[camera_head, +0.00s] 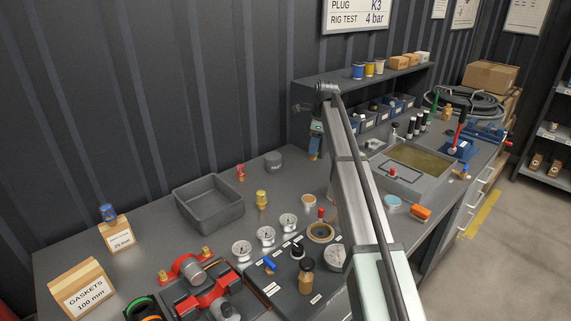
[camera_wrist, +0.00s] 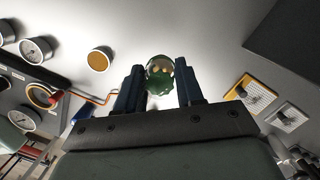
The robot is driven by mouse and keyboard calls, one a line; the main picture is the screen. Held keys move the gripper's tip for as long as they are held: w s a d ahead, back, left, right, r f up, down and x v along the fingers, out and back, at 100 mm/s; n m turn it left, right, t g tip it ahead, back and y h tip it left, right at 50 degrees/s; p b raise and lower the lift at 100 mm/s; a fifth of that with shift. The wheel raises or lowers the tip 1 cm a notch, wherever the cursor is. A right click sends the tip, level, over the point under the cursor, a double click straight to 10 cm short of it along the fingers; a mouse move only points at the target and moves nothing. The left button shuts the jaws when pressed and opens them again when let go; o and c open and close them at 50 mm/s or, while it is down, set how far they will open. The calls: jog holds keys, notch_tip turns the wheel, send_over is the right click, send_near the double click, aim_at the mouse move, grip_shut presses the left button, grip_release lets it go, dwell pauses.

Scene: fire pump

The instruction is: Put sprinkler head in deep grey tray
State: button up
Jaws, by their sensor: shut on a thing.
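The deep grey tray (camera_head: 180,203) stands on the workbench left of centre in the head view, open at the top; its visible inside looks empty. My gripper (camera_wrist: 160,90) is shut on a small green part with a toothed rim and brass-coloured spots inside, which appears to be the sprinkler head (camera_wrist: 160,78). In the head view my gripper (camera_head: 315,148) points down, well right of the tray and beyond it, near the left end of the back shelf. The held part is too small there to make out clearly.
A grey round part (camera_head: 273,162), a small red part (camera_head: 241,173) and a yellow part (camera_head: 262,198) stand near the tray's right side. Several gauges (camera_head: 265,236) lie in front. The shelf unit (camera_head: 300,95) rises behind my gripper. Bench behind the tray is clear.

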jog(key=shift+a+r, duration=0.3)
jog(key=s+a+n, duration=0.1)
jog(key=s+a, duration=0.2)
jog(key=a, duration=0.7)
jog(key=s+a+n, duration=0.2)
jog(key=s+a, duration=0.1)
jog(key=a, duration=0.7)
send_over(210, 210)
jog(key=shift+w+r+m, duration=0.1)
jog(key=shift+r+m, duration=0.25)
jog(key=shift+m, duration=0.55)
jog(key=shift+f, duration=4.9)
jog(key=shift+f, duration=0.15)
